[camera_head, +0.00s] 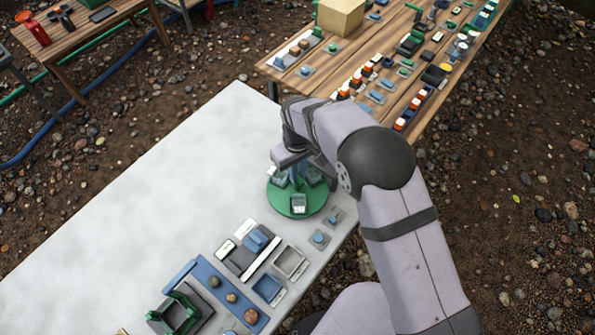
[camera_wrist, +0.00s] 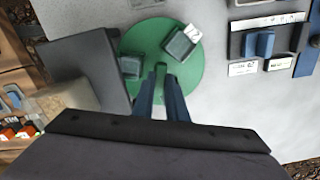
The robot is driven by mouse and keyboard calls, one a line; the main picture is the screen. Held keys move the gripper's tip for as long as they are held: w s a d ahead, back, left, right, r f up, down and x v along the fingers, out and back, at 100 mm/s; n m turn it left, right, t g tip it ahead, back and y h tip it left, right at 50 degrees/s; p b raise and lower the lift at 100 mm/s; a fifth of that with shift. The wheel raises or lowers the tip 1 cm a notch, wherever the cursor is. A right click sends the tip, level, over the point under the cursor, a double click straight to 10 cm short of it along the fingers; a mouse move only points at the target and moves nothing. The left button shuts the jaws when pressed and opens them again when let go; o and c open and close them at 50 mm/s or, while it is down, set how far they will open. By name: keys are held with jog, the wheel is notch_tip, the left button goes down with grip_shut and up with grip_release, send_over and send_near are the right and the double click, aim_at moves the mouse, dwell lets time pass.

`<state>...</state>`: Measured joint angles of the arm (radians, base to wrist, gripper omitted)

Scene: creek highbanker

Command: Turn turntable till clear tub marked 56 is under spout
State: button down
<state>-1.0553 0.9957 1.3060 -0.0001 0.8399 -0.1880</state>
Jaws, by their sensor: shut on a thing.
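The green turntable (camera_head: 284,207) lies on the pale table below my gripper; it also shows in the wrist view (camera_wrist: 192,92). Several small grey-green tubs stand on it, among them a front tub (camera_head: 299,203) with a white label, a right tub (camera_head: 315,176), and one at the upper right (camera_wrist: 180,45) in the wrist view. I cannot read 56 on any label. My gripper (camera_wrist: 160,82) has blue fingers shut on a green upright grip (camera_wrist: 160,72) of the turntable. A dark grey slab (camera_wrist: 88,72) overhangs the turntable's left side in the wrist view; I cannot tell whether it is the spout.
Close to the turntable are small blue-button plates (camera_head: 319,239), an open grey tray (camera_head: 290,262) and a blue board (camera_head: 235,305) with round knobs. A wooden table (camera_head: 330,75) crowded with parts stands behind. The left of the pale table (camera_head: 170,190) is clear.

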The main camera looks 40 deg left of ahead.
jog(key=shift+m, duration=1.4)
jog(key=m, duration=0.3)
jog(key=shift+m, duration=2.3)
jog(key=m, duration=0.3)
jog(key=shift+m, duration=0.4)
